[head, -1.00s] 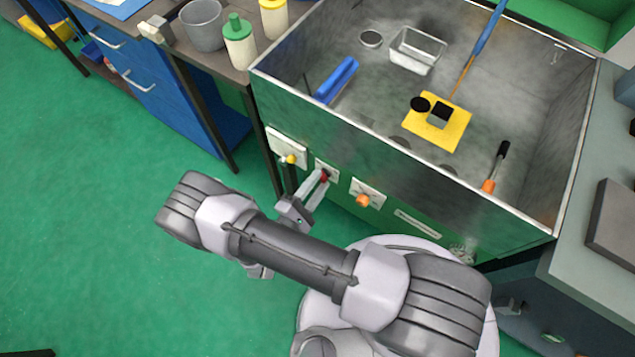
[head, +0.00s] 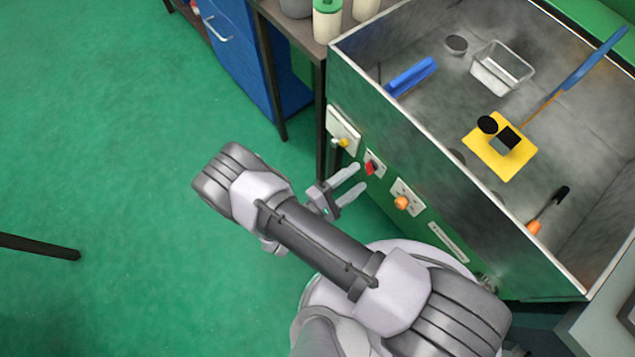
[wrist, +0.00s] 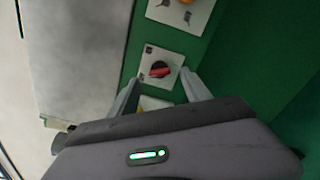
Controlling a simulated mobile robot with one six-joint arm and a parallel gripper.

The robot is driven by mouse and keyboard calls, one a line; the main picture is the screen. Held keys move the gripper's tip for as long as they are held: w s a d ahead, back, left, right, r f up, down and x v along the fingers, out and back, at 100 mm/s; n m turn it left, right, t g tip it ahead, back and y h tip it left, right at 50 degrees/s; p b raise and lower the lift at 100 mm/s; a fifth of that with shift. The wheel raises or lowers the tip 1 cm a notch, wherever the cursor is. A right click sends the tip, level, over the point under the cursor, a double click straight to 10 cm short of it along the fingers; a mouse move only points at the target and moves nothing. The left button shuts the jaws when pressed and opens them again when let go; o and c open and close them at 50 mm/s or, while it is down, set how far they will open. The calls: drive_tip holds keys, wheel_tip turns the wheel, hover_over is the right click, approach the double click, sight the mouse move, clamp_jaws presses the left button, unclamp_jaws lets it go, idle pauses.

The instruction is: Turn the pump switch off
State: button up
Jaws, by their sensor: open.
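Three controls sit on the green front of the metal basin. A red rotary knob (head: 369,168) on a white plate is in the middle, and it also shows in the wrist view (wrist: 160,70), its handle lying nearly crosswise. A yellow knob (head: 342,142) is to its left and an orange knob (head: 401,202) to its right. The labels are too small to tell which is the pump switch. My gripper (head: 358,178) is open and empty, its fingers pointing at the red knob and apart from it. In the wrist view the fingertips (wrist: 160,81) spread on either side of the knob.
The basin (head: 440,150) holds a blue brush, a metal tray (head: 500,68), a yellow pad (head: 490,158) and an orange-handled tool (head: 546,212). A bench with bottles (head: 327,20) adjoins at the upper left. The green floor at left is mostly clear.

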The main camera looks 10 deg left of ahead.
drive_tip(key=p+v, duration=0.1)
drive_tip(key=v, duration=1.3)
drive_tip(key=shift+s+a+p, duration=0.2)
drive_tip(key=shift+p, duration=0.2)
